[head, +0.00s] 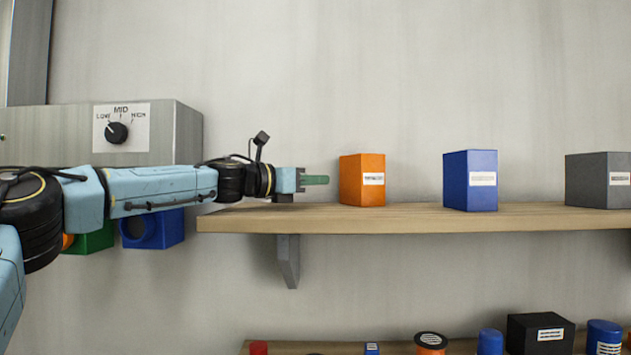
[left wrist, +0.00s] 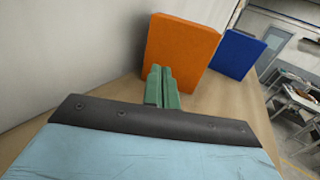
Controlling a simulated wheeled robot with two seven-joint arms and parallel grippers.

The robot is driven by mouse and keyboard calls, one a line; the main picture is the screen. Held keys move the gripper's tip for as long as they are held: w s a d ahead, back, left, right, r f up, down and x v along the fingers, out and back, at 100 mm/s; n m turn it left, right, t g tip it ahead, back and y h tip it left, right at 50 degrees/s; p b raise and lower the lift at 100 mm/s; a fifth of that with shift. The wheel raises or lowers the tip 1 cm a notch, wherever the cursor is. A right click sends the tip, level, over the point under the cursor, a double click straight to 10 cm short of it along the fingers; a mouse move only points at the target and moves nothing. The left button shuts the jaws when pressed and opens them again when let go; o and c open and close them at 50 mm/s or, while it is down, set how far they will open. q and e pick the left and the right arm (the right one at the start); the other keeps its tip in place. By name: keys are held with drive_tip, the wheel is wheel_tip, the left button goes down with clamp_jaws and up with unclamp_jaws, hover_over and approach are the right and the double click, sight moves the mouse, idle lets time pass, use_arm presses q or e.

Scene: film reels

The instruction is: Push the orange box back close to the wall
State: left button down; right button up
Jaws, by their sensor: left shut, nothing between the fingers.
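The orange box (head: 361,181) stands upright on the wooden shelf (head: 290,218) near its left end, with a white label on its front. My left gripper (head: 316,180) is shut and empty, its green fingers pointing right at the box's left side, with a small gap in the head view. In the left wrist view the orange box (left wrist: 180,50) stands just beyond the shut fingers (left wrist: 160,86); whether they touch it I cannot tell from there. The wall (left wrist: 70,50) is on the left in that view, close to the box. My right gripper is not in view.
A blue box (head: 470,181) and a grey box (head: 600,181) stand farther right on the shelf. A control box with a dial (head: 117,132) is on the wall at left. A lower shelf (head: 390,348) holds several items. The shelf between orange and blue boxes is clear.

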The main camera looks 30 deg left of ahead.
sight(348, 180)
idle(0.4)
use_arm(q)
drive_tip(key=shift+w+d+b, duration=0.5)
drive_tip(key=shift+w+d, duration=1.3)
drive_tip(key=shift+d, duration=0.25)
drive_tip(key=shift+s+a+r+p, duration=0.25)
drive_tip(key=shift+s+a+r, duration=0.55)
drive_tip(key=shift+a, duration=0.1)
drive_tip(key=shift+s+a+r+p, duration=0.2)
drive_tip(key=shift+s+a+r, duration=0.45)
drive_tip(key=shift+s+a, duration=0.15)
drive_tip(key=shift+s+a+r, duration=0.1)
drive_tip(key=shift+a, duration=0.1)
